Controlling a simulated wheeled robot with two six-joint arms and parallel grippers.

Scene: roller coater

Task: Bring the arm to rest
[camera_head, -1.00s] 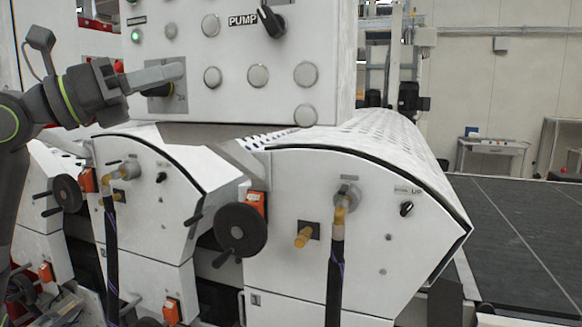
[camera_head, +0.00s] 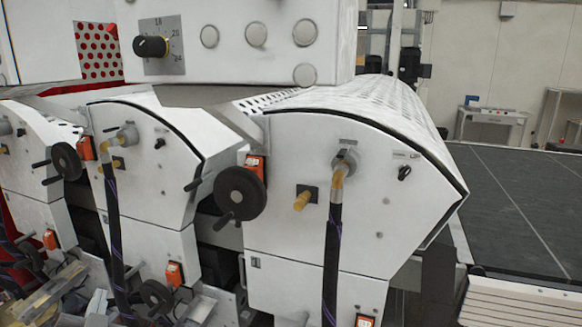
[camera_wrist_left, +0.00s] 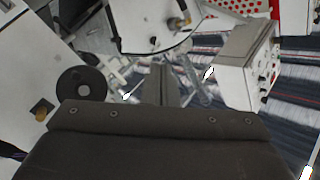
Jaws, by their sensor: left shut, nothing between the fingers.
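My left gripper (camera_wrist_left: 163,84) shows in the left wrist view, its fingers together and empty, pointing away from the dark wrist body at the bottom. No part of my left arm is clearly visible in the head view. The control panel (camera_head: 240,50) spans the top of the head view, with its black dial (camera_head: 151,47) uncovered at the left and round buttons to the right. My right gripper is in neither view.
White coater housings (camera_head: 310,225) stand in a row below the panel, with black handwheels (camera_head: 240,192) and hoses (camera_head: 333,262) sticking out. A dark conveyor belt (camera_head: 510,205) lies at the right. In the wrist view a handwheel (camera_wrist_left: 81,84) is left of the gripper.

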